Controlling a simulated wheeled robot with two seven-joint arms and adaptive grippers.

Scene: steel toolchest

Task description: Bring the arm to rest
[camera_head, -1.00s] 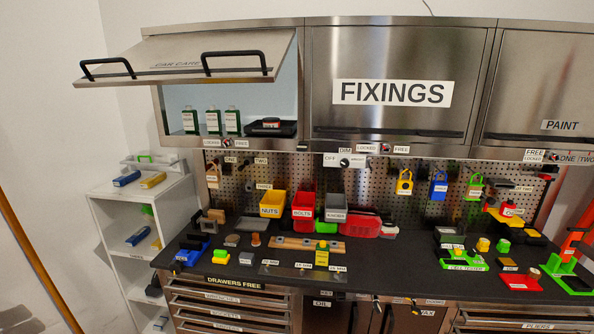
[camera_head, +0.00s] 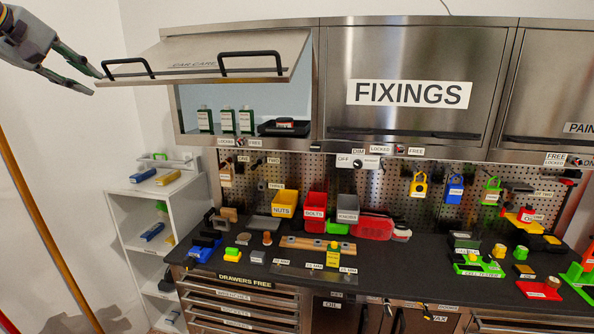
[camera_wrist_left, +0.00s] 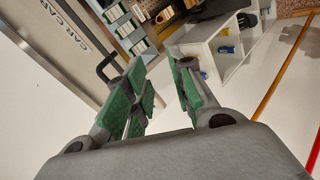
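My left gripper (camera_head: 95,84) is at the upper left of the head view, its fingers apart and nothing between them. Its tips are close to the left black handle (camera_head: 128,67) of the raised CAR CARE door (camera_head: 215,60); I cannot tell from the head view whether they touch. In the left wrist view the open gripper (camera_wrist_left: 160,65) shows green pads with a gap between them. There a black handle (camera_wrist_left: 105,67) of the same door (camera_wrist_left: 65,45) stands just left of the fingers, outside the gap. My right gripper is in neither view.
Below the raised door, an open cabinet holds green bottles (camera_head: 228,121) and a black tray (camera_head: 284,129). The dark worktop (camera_head: 215,262) bears bins and many small items. A white shelf unit (camera_head: 130,200) stands left. White wall is bare around my gripper.

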